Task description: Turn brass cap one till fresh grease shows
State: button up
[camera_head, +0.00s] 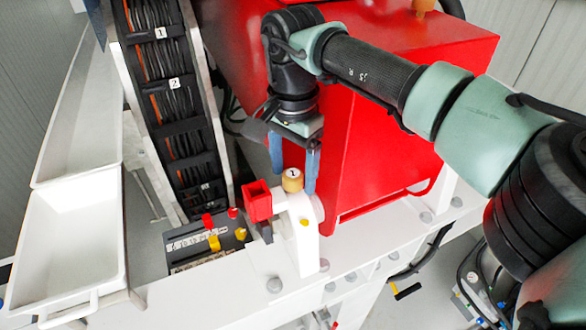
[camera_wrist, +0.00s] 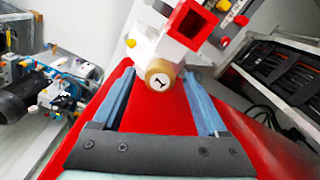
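Brass cap one (camera_head: 292,180) is a small round tan-gold cap with a white disc marked 1, on top of a white pump fitting (camera_head: 300,220). In the wrist view the cap (camera_wrist: 160,76) shows ahead, near the middle, between the lines of the two fingers. My gripper (camera_head: 293,165) has two blue fingers pointing down, spread wide apart with nothing between them touching. It is just above and behind the cap in the head view; the wrist view shows its open fingers (camera_wrist: 158,82) on either side of the cap. I see no grease at the cap.
A red square-mouthed part (camera_head: 257,200) stands close left of the cap. A large red housing (camera_head: 385,140) is right behind my gripper. A grey block with red and yellow knobs (camera_head: 207,243) and white trays (camera_head: 70,240) lie left.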

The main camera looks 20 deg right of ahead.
aim_at(292, 173)
notch_tip(292, 173, up, 13)
jog(key=b, duration=0.2)
jog(key=shift+b, duration=0.35)
jog(key=shift+a+f, duration=0.1)
dwell(0.4)
